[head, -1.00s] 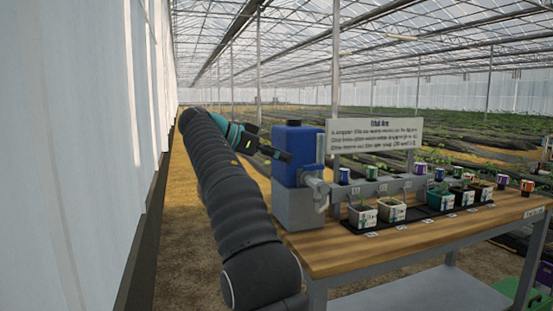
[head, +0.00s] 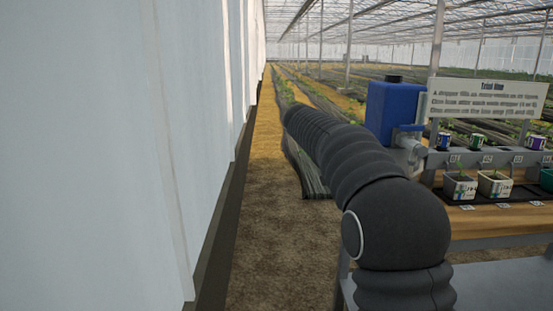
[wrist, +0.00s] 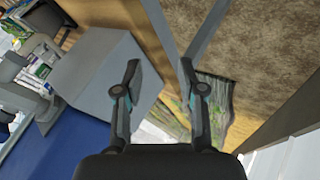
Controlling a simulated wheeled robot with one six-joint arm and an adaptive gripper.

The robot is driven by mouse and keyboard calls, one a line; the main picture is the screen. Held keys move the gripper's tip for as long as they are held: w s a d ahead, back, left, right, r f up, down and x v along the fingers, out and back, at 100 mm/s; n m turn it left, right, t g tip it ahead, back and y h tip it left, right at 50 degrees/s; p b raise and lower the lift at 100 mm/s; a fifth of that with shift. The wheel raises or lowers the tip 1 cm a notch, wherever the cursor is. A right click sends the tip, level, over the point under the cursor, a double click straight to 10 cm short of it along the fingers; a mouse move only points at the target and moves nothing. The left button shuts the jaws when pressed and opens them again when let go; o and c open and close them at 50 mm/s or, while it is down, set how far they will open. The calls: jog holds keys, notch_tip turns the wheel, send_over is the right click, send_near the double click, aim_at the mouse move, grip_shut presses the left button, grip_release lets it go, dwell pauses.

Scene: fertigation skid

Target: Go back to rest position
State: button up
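My gripper (wrist: 158,78) shows in the wrist view with its two fingers apart and nothing between them. In the head view my gripper is hidden behind my dark sleeved arm, which reaches forward to the left of the bench. The blue tank (head: 392,112) stands at the bench's left end in the head view. The tank's blue side (wrist: 55,145) fills the lower left of the wrist view, beside the grey block (wrist: 100,80). The fingertips overlap the block's edge in that view; I cannot tell the distance.
The wooden bench (head: 500,223) lies at the right with potted seedlings (head: 459,187) and a sign (head: 488,98). A white wall (head: 120,150) runs along the left. A bare soil path (head: 265,230) lies between wall and bench.

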jog(key=s+a+f+y, duration=0.1)
jog(key=s+f, duration=0.3)
jog(key=s, duration=0.9)
jog(key=s+a+f+n+t+y, duration=0.1)
jog(key=s+f+y, duration=0.3)
jog(key=s, duration=1)
jog(key=s+a+f+n+y, duration=0.1)
jog(key=s+f+y, duration=0.1)
jog(key=s, duration=1.2)
jog(key=shift+s+f+t, duration=0.25)
jog(key=shift+f+t, duration=0.15)
jog(key=shift+f, duration=0.5)
